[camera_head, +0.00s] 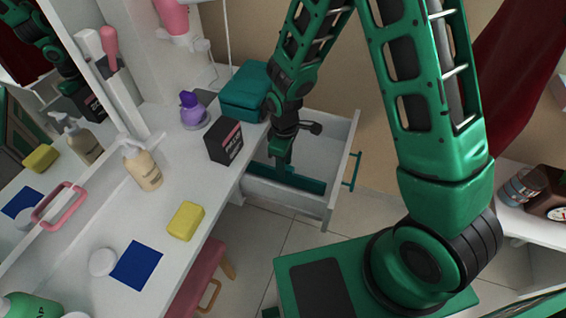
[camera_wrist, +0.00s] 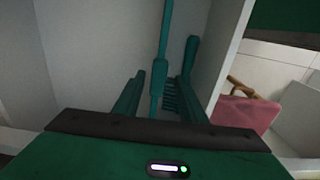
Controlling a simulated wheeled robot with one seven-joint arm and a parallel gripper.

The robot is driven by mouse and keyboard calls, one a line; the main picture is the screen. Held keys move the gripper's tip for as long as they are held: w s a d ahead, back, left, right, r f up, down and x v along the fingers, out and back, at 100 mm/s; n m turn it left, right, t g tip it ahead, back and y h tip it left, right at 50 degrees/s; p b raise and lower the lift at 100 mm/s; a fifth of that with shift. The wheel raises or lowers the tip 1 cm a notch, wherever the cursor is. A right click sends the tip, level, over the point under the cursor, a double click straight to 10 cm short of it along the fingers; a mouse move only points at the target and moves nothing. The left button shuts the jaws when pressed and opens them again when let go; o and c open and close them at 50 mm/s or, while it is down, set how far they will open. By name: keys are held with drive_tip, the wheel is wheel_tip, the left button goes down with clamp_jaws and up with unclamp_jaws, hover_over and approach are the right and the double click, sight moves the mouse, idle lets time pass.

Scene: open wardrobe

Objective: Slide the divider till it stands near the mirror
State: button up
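The teal divider (camera_head: 305,184) stands in the open drawer (camera_head: 284,200), close to its lower side wall. In the wrist view the divider (camera_wrist: 159,72) is a thin upright strip running between my fingers. My gripper (camera_head: 281,160) reaches down into the drawer at the divider. In the wrist view my gripper (camera_wrist: 160,98) is open, with one finger on each side of the divider. I cannot tell whether either finger touches it. The mirror (camera_head: 30,165) is at the far left, behind the counter, away from the drawer.
A teal bristled item (camera_wrist: 189,58) lies right of the divider, near the drawer wall (camera_wrist: 222,50). A black box (camera_head: 224,141) and a teal case (camera_head: 243,92) stand on the counter beside the drawer. A pink stool (camera_head: 203,262) is below.

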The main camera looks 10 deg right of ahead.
wheel_tip(320, 180, up, 11)
drive_tip(key=shift+f, duration=0.15)
idle(0.4)
idle(0.4)
drive_tip(key=s+d+r+m, duration=0.4)
drive_tip(key=d+r, duration=0.2)
drive_tip(key=d, duration=0.4)
drive_tip(key=s+d+r+m, duration=0.35)
drive_tip(key=d+r, duration=0.25)
drive_tip(key=d, duration=0.3)
drive_tip(key=s+d+r+m, duration=0.2)
drive_tip(key=s+d+m, duration=0.2)
drive_tip(key=s, duration=0.4)
drive_tip(key=s+d+r+m, duration=0.3)
drive_tip(key=s+m, duration=0.3)
drive_tip(key=s, duration=0.2)
drive_tip(key=shift+s+d, duration=0.15)
drive_tip(key=shift+d, duration=0.55)
